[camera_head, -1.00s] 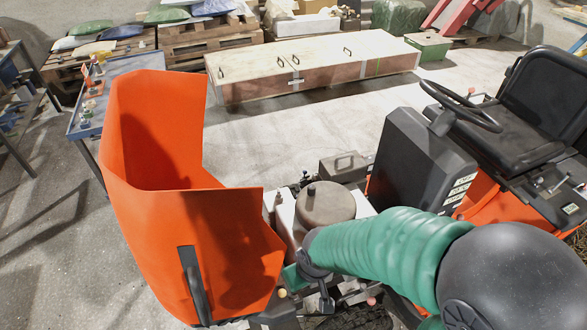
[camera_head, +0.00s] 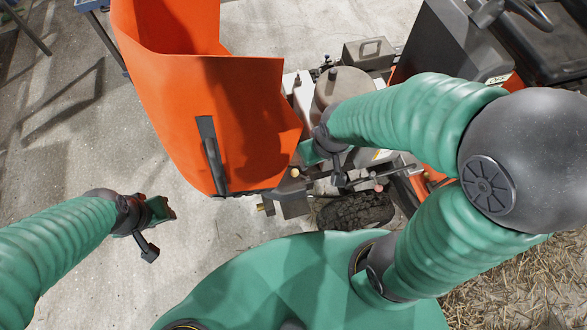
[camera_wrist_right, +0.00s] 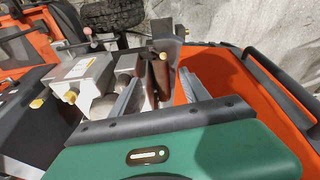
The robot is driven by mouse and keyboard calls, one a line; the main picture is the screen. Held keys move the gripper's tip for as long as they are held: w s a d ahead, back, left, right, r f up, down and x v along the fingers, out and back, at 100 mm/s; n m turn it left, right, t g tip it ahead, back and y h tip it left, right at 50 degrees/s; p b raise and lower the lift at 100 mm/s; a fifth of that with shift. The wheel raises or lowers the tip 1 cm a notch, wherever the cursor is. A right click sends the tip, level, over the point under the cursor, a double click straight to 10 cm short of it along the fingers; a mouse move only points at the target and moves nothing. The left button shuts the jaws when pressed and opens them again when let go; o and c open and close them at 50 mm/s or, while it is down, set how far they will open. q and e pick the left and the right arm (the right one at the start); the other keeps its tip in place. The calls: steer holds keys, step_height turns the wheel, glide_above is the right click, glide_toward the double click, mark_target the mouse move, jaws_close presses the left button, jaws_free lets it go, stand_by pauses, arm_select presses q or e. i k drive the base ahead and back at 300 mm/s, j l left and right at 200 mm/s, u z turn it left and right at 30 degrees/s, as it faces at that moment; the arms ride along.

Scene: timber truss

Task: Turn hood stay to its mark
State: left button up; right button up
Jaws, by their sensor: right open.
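The orange hood (camera_head: 240,105) of a small tractor stands swung open in the head view, with a dark handle-like bar (camera_head: 212,155) on its outer face. My right gripper (camera_head: 307,152) is at the hood's right edge beside the engine bay, its tips hidden in that view. In the right wrist view my right gripper (camera_wrist_right: 160,92) is open, with two grey fingers. A dark upright post (camera_wrist_right: 158,75) with a brass knob shows between or just beyond the fingers; it may be the hood stay. I cannot tell contact, and no mark is distinguishable. My left gripper (camera_head: 160,212) hangs over bare floor, apart from the hood.
The engine bay holds a round grey canister (camera_head: 340,85) and a metal box (camera_head: 368,50). A black tyre (camera_head: 355,210) is below. The steering console (camera_head: 440,45) and seat are at upper right. Straw (camera_head: 510,285) lies lower right.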

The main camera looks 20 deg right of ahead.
mark_target(295, 172)
steer(key=k+z, duration=0.35)
steer(key=k+l+z, duration=0.15)
steer(key=k+z, duration=0.15)
steer(key=i+j+z, duration=0.1)
steer(key=j+z, duration=0.35)
steer(key=j, duration=0.2)
steer(key=j+z, duration=0.45)
steer(key=j, duration=0.15)
steer(key=k+j+z, duration=0.15)
steer(key=j+z, duration=0.3)
steer(key=j, duration=0.15)
steer(key=k+j, duration=0.1)
steer(key=j, duration=0.25)
steer(key=k+j, duration=0.1)
steer(key=j, duration=0.25)
steer(key=k+j, duration=0.1)
steer(key=j, duration=0.25)
